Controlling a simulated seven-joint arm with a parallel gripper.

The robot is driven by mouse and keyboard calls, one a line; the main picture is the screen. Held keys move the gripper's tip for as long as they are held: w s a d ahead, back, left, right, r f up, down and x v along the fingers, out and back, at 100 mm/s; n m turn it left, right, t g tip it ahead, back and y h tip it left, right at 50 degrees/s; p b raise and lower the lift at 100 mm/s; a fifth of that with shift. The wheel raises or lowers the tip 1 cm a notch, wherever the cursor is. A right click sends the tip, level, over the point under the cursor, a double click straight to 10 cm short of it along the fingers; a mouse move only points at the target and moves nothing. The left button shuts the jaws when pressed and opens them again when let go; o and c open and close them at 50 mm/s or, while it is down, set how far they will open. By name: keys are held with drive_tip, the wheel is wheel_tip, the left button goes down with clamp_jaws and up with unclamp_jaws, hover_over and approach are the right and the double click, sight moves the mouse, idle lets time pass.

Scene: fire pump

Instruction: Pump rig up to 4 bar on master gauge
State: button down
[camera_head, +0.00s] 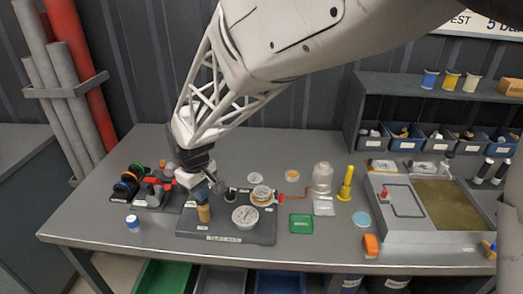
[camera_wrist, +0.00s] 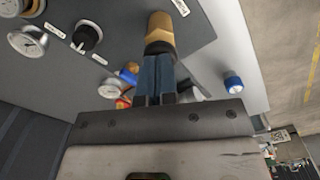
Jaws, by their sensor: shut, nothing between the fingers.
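The rig is a dark base plate (camera_head: 262,233) on the bench. A white-faced gauge (camera_head: 245,216) lies at its front; its reading is too small to tell. A brass-coloured cylinder (camera_head: 204,213) stands upright at the plate's left, and shows in the wrist view (camera_wrist: 160,28) just beyond my fingertips. A second round gauge-like fitting (camera_head: 262,193) and a black knob (camera_head: 231,194) sit behind the front gauge. Which gauge is the master I cannot tell. My gripper (camera_head: 214,186) is shut and empty, its tips just above or against the cylinder; contact is unclear. It also shows in the wrist view (camera_wrist: 157,72).
A clear bottle (camera_head: 321,178), yellow cone-like item (camera_head: 346,183) and green pad (camera_head: 301,223) lie right. A grey tray (camera_head: 395,238) fills the right end.

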drive_tip(key=shift+f, duration=0.4)
drive_tip(key=shift+r, duration=1.9)
drive_tip(key=shift+r, duration=0.1)
wheel_tip(320, 180, up, 7)
idle(0.4)
drive_tip(key=shift+d, duration=0.1)
